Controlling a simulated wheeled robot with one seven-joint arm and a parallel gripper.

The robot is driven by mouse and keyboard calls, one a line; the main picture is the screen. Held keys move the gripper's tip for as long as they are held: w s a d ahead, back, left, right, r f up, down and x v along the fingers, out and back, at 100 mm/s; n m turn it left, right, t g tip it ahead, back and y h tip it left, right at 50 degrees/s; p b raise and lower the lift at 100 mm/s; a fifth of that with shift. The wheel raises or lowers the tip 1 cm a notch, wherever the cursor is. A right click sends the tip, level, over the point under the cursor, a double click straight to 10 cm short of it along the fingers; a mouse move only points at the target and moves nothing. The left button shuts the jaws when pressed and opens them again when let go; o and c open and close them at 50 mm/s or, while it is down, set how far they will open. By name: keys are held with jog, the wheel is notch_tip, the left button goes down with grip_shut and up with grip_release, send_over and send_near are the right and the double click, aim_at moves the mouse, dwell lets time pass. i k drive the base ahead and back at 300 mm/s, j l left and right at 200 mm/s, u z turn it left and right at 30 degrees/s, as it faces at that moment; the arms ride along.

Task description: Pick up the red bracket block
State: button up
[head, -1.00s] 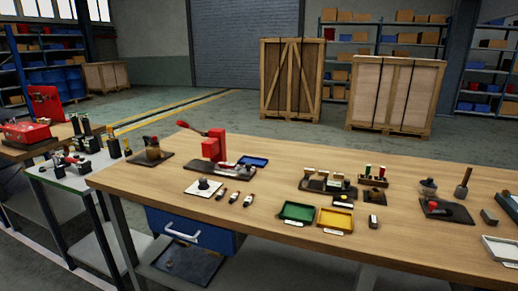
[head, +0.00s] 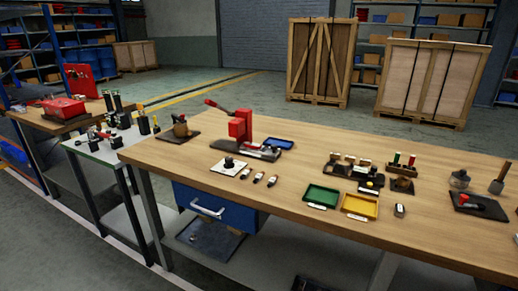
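A red upright block with a lever arm (head: 240,125) stands on a dark base on the long wooden workbench (head: 300,228). A small red piece (head: 464,199) lies on a black plate (head: 480,207) at the bench's right end. I cannot tell from this distance which of these, if either, is the red bracket block. My gripper is not in view.
A blue tray (head: 279,143), a green tray (head: 322,195) and a yellow tray (head: 360,206) lie on the bench. A blue drawer (head: 215,207) hangs below it. A lower grey table (head: 105,150) adjoins at left. Open floor lies behind, before two wooden crates (head: 320,60).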

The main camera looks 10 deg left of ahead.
aim_at(249, 145)
jog(key=i+l, duration=0.2)
jog(key=i, duration=0.25)
jog(key=i+j+z, duration=0.3)
jog(key=i+j, duration=0.3)
jog(key=i+j+z, duration=0.1)
jog(key=j, duration=0.55)
jog(key=i+j+z, duration=0.1)
jog(key=j, duration=0.6)
jog(key=i+j+z, duration=0.1)
jog(key=j, duration=0.6)
